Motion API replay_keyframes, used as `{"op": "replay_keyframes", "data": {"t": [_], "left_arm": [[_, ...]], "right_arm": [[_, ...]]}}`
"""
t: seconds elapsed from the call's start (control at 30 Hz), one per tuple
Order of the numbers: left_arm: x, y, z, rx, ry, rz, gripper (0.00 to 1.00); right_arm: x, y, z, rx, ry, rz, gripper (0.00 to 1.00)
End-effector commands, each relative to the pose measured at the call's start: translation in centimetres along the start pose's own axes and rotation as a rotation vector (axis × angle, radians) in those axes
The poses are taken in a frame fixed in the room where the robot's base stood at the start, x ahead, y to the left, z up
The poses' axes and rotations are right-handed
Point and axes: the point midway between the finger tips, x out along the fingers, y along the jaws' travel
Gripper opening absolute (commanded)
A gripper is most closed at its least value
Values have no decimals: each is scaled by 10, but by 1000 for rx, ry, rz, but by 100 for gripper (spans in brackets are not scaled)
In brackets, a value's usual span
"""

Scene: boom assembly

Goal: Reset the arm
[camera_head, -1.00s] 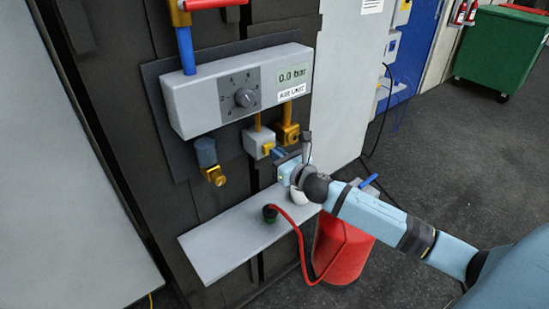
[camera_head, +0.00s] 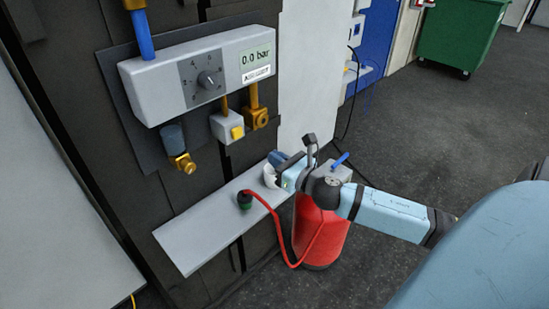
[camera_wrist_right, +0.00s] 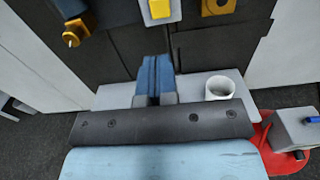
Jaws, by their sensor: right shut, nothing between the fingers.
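My right arm comes in from the right in the head view. Its gripper (camera_head: 277,160) is in front of the panel, above the right part of the grey shelf (camera_head: 190,236). In the right wrist view the blue fingers (camera_wrist_right: 153,80) are together with nothing between them, and they point toward the dark panel. The yellow button (camera_head: 237,132) on its small white box is above and left of the gripper, apart from it. It also shows at the top of the right wrist view (camera_wrist_right: 160,9). My left gripper is not in view.
A white cup (camera_wrist_right: 220,87) stands on the shelf close to the gripper. A red tank (camera_head: 318,235) stands below. The control box (camera_head: 160,88) reads 0.0 bar. Brass fittings (camera_head: 184,162) protrude from the panel. Open floor lies right.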

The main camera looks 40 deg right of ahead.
Motion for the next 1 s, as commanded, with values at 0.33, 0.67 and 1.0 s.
{"op": "replay_keyframes", "data": {"t": [0.33, 0.67, 1.0], "left_arm": [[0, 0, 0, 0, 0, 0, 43], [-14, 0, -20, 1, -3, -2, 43], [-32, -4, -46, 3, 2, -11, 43]], "right_arm": [[0, 0, -1, 4, 1, 0, 0], [-48, 52, -85, 957, 213, -115, 0], [-149, 171, -176, 2515, 341, -642, 0]]}}
